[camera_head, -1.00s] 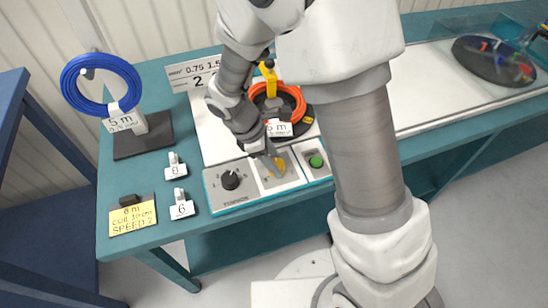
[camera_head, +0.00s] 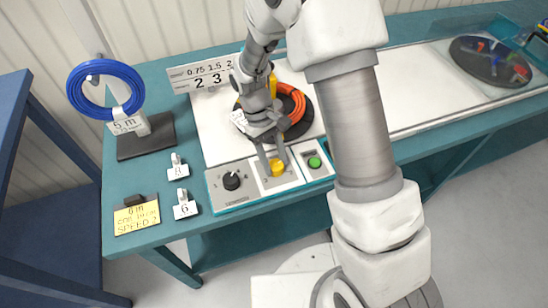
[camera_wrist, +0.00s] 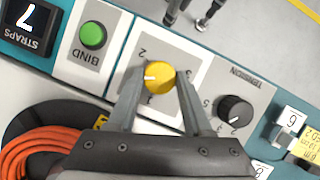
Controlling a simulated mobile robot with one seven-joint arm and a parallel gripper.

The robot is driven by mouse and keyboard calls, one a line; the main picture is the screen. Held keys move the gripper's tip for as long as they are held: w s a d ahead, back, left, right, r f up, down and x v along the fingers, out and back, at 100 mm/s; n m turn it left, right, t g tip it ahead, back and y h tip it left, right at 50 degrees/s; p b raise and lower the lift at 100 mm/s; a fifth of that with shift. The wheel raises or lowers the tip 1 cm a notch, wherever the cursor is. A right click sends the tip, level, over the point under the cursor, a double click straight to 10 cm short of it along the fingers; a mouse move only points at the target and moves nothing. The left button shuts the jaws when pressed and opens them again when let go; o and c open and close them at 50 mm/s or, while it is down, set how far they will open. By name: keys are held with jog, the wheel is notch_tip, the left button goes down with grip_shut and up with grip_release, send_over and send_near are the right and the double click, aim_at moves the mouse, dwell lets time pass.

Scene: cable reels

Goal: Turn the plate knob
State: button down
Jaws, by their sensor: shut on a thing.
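The yellow plate knob (camera_head: 277,167) sits on a light square plate in the grey control panel. It also shows in the wrist view (camera_wrist: 160,77), with a small pale mark on its left side. My gripper (camera_head: 270,168) reaches down to it from above. In the wrist view my gripper (camera_wrist: 160,88) has one finger on each side of the knob and is shut on it. Some numerals show on the plate around the knob; others are hidden by the fingers.
A black tension knob (camera_head: 231,181) and a green bind button (camera_head: 314,162) flank the plate. An orange cable coil (camera_head: 297,104) lies on a dark reel behind my gripper. A blue coil (camera_head: 75,88) stands at left. Small number tags (camera_head: 184,206) stand left of the panel.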

jog(key=m, duration=0.2)
jog(key=m+y, duration=0.1)
jog(key=m, duration=0.1)
jog(key=shift+w+d+m+g+y, duration=0.1)
jog(key=shift+m+g+y, duration=0.2)
jog(key=m+y+p, duration=0.1)
jog(key=m+y, duration=0.1)
jog(key=m, duration=0.2)
jog(key=shift+d+m, duration=0.1)
jog(key=shift+m, duration=0.3)
jog(key=shift+c, duration=1.6)
grip_release()
jog(key=p+v, duration=0.1)
jog(key=v, duration=1.6)
jog(key=shift+r, duration=0.25)
